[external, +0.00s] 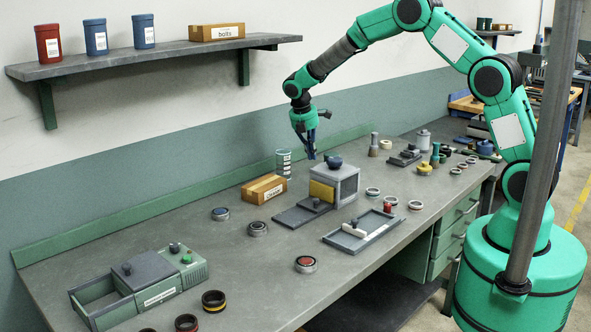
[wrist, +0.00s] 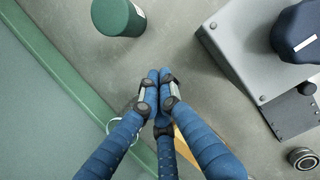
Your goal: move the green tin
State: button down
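A dark green tin (wrist: 119,17) with a white label stands on the bench at the top of the wrist view, cut off by the frame edge. My gripper (external: 311,155) hangs above the bench between the cylinder and the grey box. In the wrist view its blue fingers (wrist: 159,76) are drawn together at the tips with nothing between them. The tin is apart from the fingertips, up and slightly left of them.
A grey box (external: 345,185) with a dark blue object on top stands right of the gripper. A cardboard carton (external: 264,190) lies to its left, partly hidden under the fingers in the wrist view. A green ledge (wrist: 62,78) runs along the wall. Rings and trays occupy the bench.

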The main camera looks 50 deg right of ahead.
jog(key=b+x, duration=0.2)
jog(key=x, duration=0.7)
jog(key=shift+d+f, duration=0.1)
jog(key=shift+f, duration=0.3)
jog(key=shift+d+r, duration=0.2)
jog(key=shift+d, duration=1.75)
jog(key=d+p, duration=0.7)
jog(key=d, duration=1.3)
jog(key=shift+d, duration=0.25)
jog(key=shift+a, duration=0.1)
